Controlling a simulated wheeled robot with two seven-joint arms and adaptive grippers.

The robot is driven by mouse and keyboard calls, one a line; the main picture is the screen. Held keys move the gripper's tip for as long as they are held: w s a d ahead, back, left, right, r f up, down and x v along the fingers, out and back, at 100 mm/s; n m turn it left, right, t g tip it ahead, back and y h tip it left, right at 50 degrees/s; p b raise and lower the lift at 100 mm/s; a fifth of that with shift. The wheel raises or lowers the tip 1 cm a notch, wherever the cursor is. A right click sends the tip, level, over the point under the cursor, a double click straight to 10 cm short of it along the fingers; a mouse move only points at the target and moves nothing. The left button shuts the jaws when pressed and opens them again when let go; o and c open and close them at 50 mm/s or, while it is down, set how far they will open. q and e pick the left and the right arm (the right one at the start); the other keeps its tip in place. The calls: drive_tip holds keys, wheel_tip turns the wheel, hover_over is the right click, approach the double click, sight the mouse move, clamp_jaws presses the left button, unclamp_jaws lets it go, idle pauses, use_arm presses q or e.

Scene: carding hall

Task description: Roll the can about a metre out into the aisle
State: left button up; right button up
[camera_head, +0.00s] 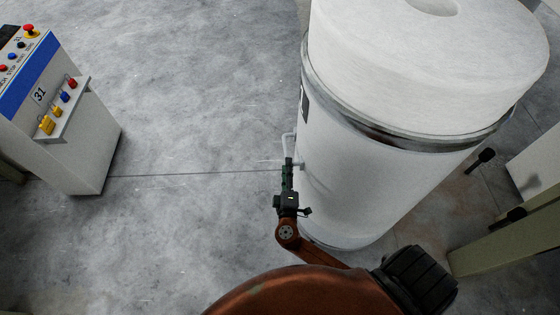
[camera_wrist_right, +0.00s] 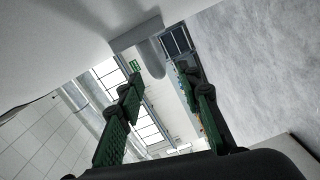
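The can (camera_head: 375,165) is a large white cylinder with a metal rim, standing upright at the right of the head view. A thick white coil (camera_head: 420,60) fills its top. In the right wrist view the green fingers of my right gripper (camera_wrist_right: 160,88) are apart. My left gripper is not in view.
A control cabinet (camera_head: 85,150) with coloured buttons and padlocks, marked 31, stands at the left. Grey floor (camera_head: 200,90) lies open between it and the can. Beige frame parts (camera_head: 515,235) with black knobs stand close at the right of the can.

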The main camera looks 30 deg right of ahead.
sight(286, 150)
drive_tip(key=shift+w+a, duration=0.15)
drive_tip(key=shift+w, duration=0.05)
